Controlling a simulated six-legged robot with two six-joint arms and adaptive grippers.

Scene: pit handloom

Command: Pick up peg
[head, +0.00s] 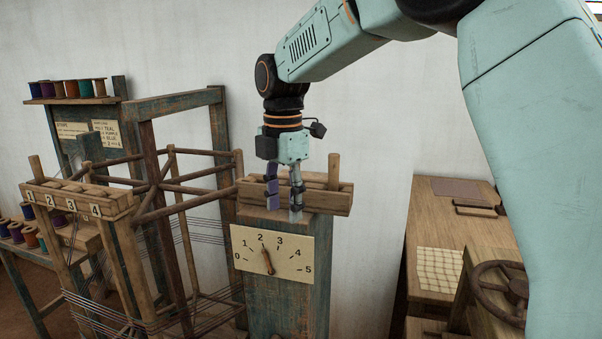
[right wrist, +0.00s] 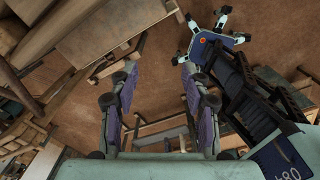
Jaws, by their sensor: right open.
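My right gripper (head: 284,206) is open and points down, in front of the wooden rack (head: 333,205) on top of the dial post. Nothing shows between its fingers. An upright wooden peg (head: 334,171) stands at the right end of that rack, to the right of the fingers and apart from them. The gripper hides part of the rack. I cannot tell any peg there. My left gripper is not in view.
The dial post (head: 322,285) bears a 0 to 5 dial plate (head: 295,257). A reel frame (head: 155,190) and a numbered rack (head: 75,197) stand to its left. A wooden table (head: 440,205) and handwheel (head: 485,292) are at right. Thread spools (head: 70,88) sit on a shelf.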

